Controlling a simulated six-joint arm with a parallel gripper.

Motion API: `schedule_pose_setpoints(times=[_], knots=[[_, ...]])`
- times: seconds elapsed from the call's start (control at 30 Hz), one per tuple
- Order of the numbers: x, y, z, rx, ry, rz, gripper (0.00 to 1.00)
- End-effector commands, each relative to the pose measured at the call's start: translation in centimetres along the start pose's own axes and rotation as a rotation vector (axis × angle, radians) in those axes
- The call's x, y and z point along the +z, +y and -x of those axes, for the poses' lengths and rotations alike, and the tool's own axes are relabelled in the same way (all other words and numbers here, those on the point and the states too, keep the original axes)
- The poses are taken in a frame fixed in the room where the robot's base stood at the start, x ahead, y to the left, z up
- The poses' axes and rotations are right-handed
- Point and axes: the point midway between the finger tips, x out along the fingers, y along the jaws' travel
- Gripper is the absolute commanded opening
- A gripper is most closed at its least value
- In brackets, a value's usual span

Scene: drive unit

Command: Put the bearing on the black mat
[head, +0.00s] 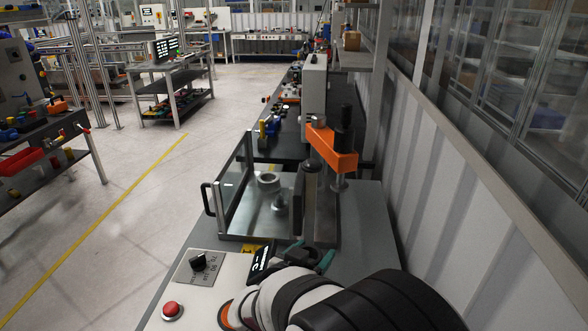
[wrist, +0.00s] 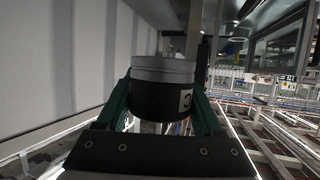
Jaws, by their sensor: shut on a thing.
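My gripper (head: 315,256) is at the near edge of the press plate in the head view, its teal fingers partly hidden by my arm. In the wrist view my gripper (wrist: 162,88) is shut on a round cylinder (wrist: 163,70), grey metal above and black below with a white label marked "C". I cannot tell whether this is the bearing. A silver ring (head: 268,180) and a small metal stud (head: 280,202) stand on the steel press plate (head: 250,218). I cannot pick out the black mat with certainty.
A press with an orange arm (head: 333,149) and black column stands just beyond my gripper. A clear guard with a frame (head: 222,206) borders the plate's left side. A control panel with a red button (head: 172,309) is at the near left. A wall runs along the right.

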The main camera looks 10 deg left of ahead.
Motion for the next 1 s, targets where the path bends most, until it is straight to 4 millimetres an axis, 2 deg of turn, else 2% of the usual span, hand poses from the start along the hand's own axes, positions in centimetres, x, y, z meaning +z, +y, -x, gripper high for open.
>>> schedule_pose_setpoints(times=[0.03,0.1,0.2,0.3,0.57,0.67,0.8,0.9,1.0], knots=[[2.1,-1.5,-0.3,-0.015,-0.004,0.014,0.00],[4.4,-3.0,-0.6,-0.036,-0.003,0.019,0.00],[6.3,-4.3,-0.6,-0.057,-0.001,0.024,0.00],[6.9,-4.7,-0.7,-0.064,0.000,0.024,0.00],[7.1,-5.0,-0.6,-0.065,0.000,0.024,0.00],[8.6,-6.9,-0.4,-0.067,-0.002,0.027,0.00],[11.7,-11.1,0.0,-0.067,-0.002,0.027,0.00],[13.5,-13.6,0.2,-0.066,-0.001,0.026,0.00],[14.4,-15.0,0.3,-0.065,-0.001,0.024,0.00]])
